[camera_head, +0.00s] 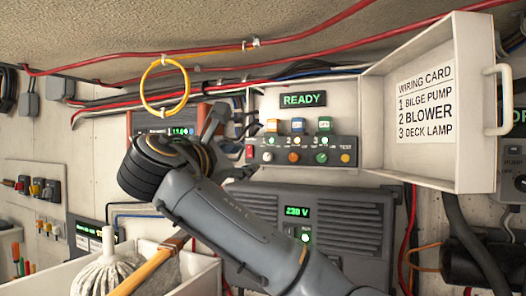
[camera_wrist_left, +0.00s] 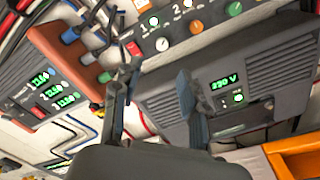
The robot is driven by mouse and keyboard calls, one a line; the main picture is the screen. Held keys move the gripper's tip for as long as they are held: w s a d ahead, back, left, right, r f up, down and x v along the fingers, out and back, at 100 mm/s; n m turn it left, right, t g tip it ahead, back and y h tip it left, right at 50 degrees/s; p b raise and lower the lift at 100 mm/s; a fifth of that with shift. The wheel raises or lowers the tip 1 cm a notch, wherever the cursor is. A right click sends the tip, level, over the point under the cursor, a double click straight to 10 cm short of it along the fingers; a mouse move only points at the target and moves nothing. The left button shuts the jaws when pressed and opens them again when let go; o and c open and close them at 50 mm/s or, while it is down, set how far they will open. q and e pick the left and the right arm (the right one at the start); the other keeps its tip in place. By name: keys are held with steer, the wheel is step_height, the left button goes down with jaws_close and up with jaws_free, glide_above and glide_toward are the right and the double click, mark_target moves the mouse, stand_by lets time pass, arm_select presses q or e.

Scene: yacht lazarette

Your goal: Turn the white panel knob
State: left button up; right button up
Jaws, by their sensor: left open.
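The white panel knob (camera_head: 267,157) is the leftmost knob on a dark control panel (camera_head: 306,143), below the number 1. It also shows in the left wrist view (camera_wrist_left: 162,44), just beyond and above my fingertips. My left gripper (camera_head: 222,140) is open and empty, to the left of the panel in the head view. In the left wrist view its two fingers (camera_wrist_left: 158,72) stand apart, pointing toward the panel, and do not appear to touch the knob. The right gripper is not in view.
Orange (camera_head: 293,157), green (camera_head: 321,158) and yellow (camera_head: 345,159) knobs sit right of the white one. A red button (camera_head: 249,151) is at its left. The open cabinet door (camera_head: 470,95) stands at the right. A grey 230 V unit (camera_head: 350,215) lies below.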

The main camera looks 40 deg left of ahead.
mark_target(267, 157)
arm_select(q)
steer(key=p+x, duration=0.1)
steer(key=x, duration=0.2)
steer(key=p+x, duration=0.2)
steer(key=x, duration=0.1)
steer(key=p+x, duration=0.1)
steer(key=x, duration=0.2)
steer(key=shift+w+d, duration=0.2)
steer(key=shift+w, duration=0.15)
steer(key=shift+w+a+f+p, duration=0.1)
steer(key=shift+w+p, duration=0.25)
steer(key=shift+c, duration=0.3)
jaws_close()
